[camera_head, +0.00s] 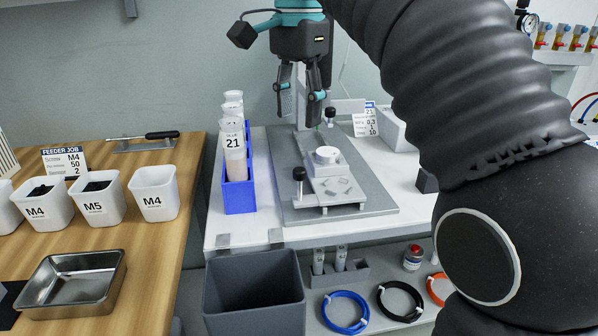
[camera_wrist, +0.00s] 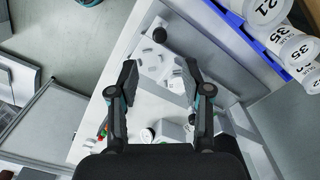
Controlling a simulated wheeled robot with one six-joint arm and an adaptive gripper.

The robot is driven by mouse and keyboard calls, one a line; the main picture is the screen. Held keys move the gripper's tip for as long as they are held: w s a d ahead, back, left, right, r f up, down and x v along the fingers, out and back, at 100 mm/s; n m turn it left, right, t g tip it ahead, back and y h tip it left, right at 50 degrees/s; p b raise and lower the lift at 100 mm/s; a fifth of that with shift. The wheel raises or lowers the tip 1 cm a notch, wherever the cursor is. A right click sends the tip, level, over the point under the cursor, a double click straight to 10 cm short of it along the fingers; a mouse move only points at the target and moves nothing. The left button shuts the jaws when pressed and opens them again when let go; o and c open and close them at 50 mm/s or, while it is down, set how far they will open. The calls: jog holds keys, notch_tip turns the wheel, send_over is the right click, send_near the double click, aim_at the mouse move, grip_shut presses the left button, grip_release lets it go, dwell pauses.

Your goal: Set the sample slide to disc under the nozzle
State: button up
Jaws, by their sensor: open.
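The pale sample slide (camera_head: 328,189) lies on a grey base plate (camera_head: 376,205) on the white bench. A round white disc (camera_head: 327,155) sits toward its back, and flat diamond-shaped pieces lie nearer its front. A black knob (camera_head: 299,174) stands at its left front; a black knob also shows in the wrist view (camera_wrist: 159,35). The nozzle area (camera_head: 330,114) is behind the disc, partly hidden by my gripper, so I cannot tell their alignment. My gripper (camera_head: 301,104) is open and empty above the back of the plate. Its spread fingers (camera_wrist: 158,78) show in the wrist view.
A blue rack (camera_head: 239,196) of labelled tubes stands left of the plate. A dark grey bin (camera_head: 254,290) is below the bench front. Coiled hoses (camera_head: 346,312) lie on the lower shelf. A wooden table with screw cups (camera_head: 154,193) is at left.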

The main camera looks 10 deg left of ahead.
aim_at(299, 169)
notch_tip(299, 169, down, 10)
jog(key=b, duration=0.3)
jog(key=shift+f, duration=0.15)
grip_shut()
